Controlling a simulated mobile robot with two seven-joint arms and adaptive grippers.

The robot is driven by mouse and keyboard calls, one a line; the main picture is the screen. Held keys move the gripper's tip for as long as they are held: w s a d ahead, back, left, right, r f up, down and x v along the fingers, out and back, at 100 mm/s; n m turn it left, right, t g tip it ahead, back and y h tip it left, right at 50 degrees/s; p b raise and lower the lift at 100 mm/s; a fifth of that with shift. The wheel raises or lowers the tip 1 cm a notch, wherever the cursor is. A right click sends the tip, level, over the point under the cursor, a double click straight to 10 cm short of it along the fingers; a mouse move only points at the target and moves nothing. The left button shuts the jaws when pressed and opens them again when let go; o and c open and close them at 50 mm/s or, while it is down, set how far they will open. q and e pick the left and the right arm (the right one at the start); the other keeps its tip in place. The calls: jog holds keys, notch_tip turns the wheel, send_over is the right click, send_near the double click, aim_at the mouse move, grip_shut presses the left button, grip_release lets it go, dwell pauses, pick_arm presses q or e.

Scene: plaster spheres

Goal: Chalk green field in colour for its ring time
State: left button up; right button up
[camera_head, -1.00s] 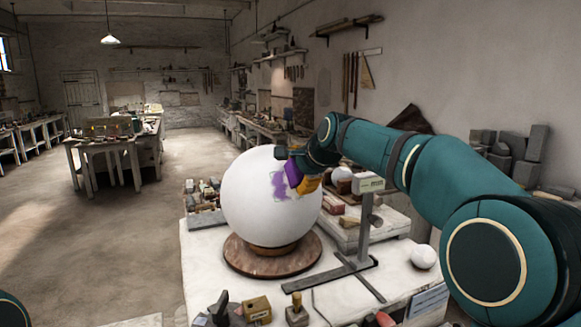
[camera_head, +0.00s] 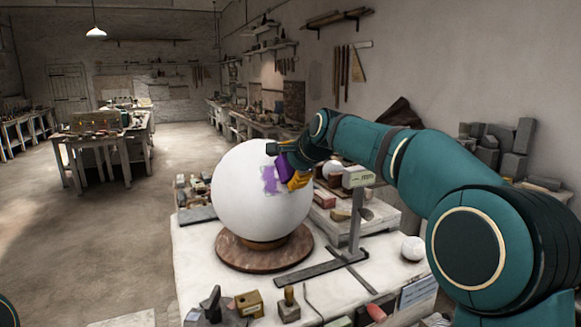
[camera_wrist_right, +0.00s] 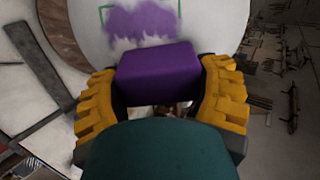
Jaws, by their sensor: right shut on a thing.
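A large white plaster sphere (camera_head: 245,205) sits on a round brown turntable (camera_head: 235,255) on the workbench. A purple chalk patch (camera_head: 270,180) marks its right side. In the right wrist view this purple patch (camera_wrist_right: 145,22) lies inside a field with thin green outline corners (camera_wrist_right: 105,13). My right gripper (camera_head: 291,172) is shut on a purple chalk block (camera_wrist_right: 158,72), held between its orange fingers beside the patch. I cannot tell whether the block touches the sphere. My left gripper is not in view.
A grey metal stand (camera_head: 356,222) with a long flat foot stands right of the sphere. A small white ball (camera_head: 412,248) lies near the bench's right edge. A wooden block (camera_head: 249,303) and small tools are at the front. Trays of blocks flank the sphere.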

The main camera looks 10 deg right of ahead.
jog(key=shift+w, duration=0.15)
jog(key=shift+f, duration=0.1)
jog(key=shift+s+f+b, duration=0.3)
jog(key=shift+s+b, duration=0.1)
jog(key=shift+s, duration=0.1)
jog(key=shift+s+d+f+b, duration=0.1)
jog(key=shift+s+f+b, duration=0.05)
jog(key=shift+f+b, duration=0.25)
